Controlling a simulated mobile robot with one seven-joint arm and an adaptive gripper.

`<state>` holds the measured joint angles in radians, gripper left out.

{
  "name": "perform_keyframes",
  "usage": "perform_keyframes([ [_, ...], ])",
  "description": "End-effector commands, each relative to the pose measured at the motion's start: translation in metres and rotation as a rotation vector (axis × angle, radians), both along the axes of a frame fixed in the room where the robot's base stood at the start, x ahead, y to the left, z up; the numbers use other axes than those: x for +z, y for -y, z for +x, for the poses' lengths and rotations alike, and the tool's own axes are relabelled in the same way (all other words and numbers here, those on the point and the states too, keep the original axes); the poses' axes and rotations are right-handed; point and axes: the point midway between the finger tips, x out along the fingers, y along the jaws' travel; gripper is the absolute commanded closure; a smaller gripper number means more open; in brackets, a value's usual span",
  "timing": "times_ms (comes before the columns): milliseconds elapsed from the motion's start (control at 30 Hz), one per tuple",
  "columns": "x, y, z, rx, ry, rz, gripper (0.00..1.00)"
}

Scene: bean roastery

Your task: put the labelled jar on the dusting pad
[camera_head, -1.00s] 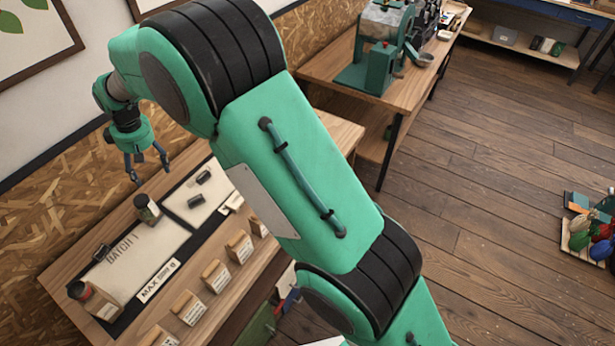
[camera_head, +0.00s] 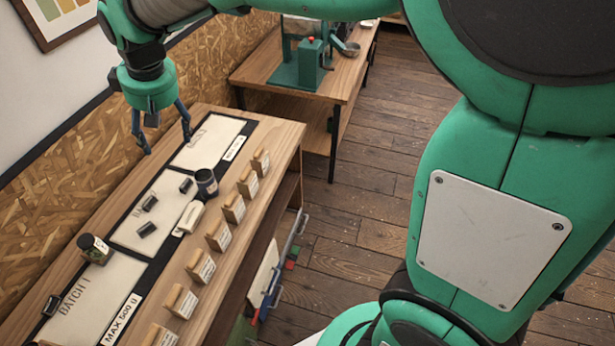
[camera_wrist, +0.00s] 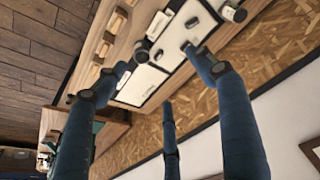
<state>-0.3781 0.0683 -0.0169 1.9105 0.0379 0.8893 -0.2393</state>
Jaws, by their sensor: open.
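I cannot tell which pad is the dusting pad; the middle pad (camera_head: 160,215) and far pad (camera_head: 208,143) have unreadable print. My gripper (camera_head: 166,147) is open and empty, above the back of the bench by the far pad.
Small dark pieces (camera_head: 150,203) and a white block (camera_head: 190,217) lie on or beside the middle pad. Several tan-topped labelled blocks (camera_head: 218,235) line the bench's front edge. A green machine (camera_head: 300,65) stands on another table behind. The far pad's surface looks clear.

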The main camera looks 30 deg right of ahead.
Motion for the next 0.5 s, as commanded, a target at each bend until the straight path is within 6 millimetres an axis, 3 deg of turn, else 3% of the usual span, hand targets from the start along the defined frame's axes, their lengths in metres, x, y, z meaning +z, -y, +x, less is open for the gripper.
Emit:
perform_keyframes([
  [100,0.017,0.033,-0.023,-0.053,0.018,0.01,0.3],
  [500,0.045,0.125,-0.106,-0.226,0.069,0.039,0.3],
])
